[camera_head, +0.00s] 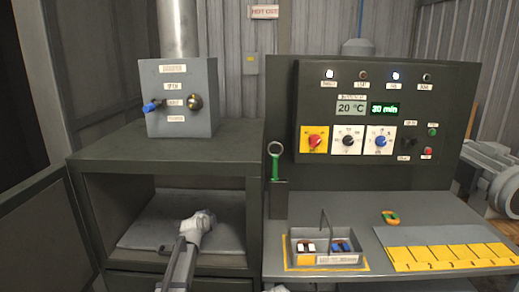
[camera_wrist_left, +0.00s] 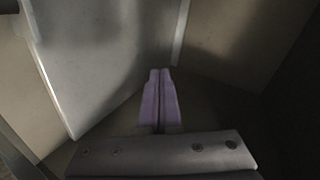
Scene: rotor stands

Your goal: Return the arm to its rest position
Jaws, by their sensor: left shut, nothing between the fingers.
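My left arm comes in from the bottom of the head view, its end (camera_head: 198,224) in front of or inside the open lower bay of the dark cabinet (camera_head: 165,150). In the left wrist view my left gripper (camera_wrist_left: 159,76) is shut, its two pale purple fingers side by side with nothing between them. Grey panel surfaces surround it there; I cannot tell whether the fingertips touch any. In the head view the fingers are not clearly visible. My right gripper is in neither view.
A grey shelf plate (camera_head: 150,236) lies in the bay. On the right, a bench (camera_head: 440,215) holds a small handled tray (camera_head: 325,261), an orange-green ring (camera_head: 390,217) and a yellow numbered strip (camera_head: 450,257). A control panel (camera_head: 380,115) stands behind it. An open door (camera_head: 45,235) is at left.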

